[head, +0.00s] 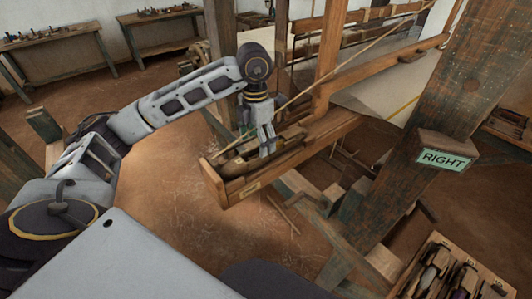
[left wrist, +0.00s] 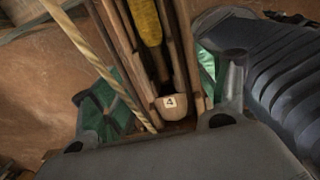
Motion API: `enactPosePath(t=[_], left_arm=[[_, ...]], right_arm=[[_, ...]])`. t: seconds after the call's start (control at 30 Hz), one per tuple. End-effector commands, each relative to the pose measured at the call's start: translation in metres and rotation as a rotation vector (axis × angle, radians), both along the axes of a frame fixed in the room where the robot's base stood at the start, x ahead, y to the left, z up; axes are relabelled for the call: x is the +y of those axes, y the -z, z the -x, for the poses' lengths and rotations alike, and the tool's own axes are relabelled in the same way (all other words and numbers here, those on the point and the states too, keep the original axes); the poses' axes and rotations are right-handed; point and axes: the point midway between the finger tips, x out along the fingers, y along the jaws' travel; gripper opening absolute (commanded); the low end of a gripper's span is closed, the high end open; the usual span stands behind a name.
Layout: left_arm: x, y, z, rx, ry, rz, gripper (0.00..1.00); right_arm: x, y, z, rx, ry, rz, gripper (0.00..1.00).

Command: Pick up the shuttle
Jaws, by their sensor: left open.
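The shuttle is a long wooden piece with a rounded end marked 4 (left wrist: 172,106) and a yellow bobbin (left wrist: 147,22) in its hollow, seen in the left wrist view. It lies in the open wooden box (head: 236,190) at the near end of the loom's beam; in the head view the shuttle (head: 234,166) shows only partly. My left gripper (head: 265,149) is open and points down over this box. In the left wrist view its green-padded fingers (left wrist: 155,92) stand to either side of the shuttle; I cannot tell whether they touch it. My right gripper is not in view.
A thin cord or rod (head: 318,80) slants up from the box to the right. A thick post with a RIGHT sign (head: 443,160) stands to the right. A tool tray (head: 418,268) is at the lower right. Benches (head: 52,39) stand at the back left. Floor left of the box is clear.

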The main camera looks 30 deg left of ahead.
Motion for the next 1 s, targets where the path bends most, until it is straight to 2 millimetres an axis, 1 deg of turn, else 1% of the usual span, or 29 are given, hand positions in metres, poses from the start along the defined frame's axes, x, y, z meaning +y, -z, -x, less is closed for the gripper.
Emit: enactPosePath(t=[0.1,0.23,0.4,0.57,0.7,1.0], left_arm=[[0.0,0.005,-0.002,0.001,-0.001,0.001,0.75],[-0.001,0.016,-0.006,0.003,0.0,0.0,0.75],[-0.001,0.036,-0.01,0.003,-0.001,0.0,0.75],[-0.001,0.048,-0.01,0.001,-0.001,0.0,0.75],[-0.001,0.051,-0.011,0.0,0.0,0.0,0.75],[-0.001,0.051,-0.011,0.0,0.0,0.0,0.75]], right_arm=[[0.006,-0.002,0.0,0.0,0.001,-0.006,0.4],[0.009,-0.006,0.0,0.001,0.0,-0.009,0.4],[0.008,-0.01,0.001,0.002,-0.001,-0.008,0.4],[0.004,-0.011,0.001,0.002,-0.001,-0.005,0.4],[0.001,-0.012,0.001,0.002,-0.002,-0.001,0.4],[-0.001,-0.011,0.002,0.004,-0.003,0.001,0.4]])
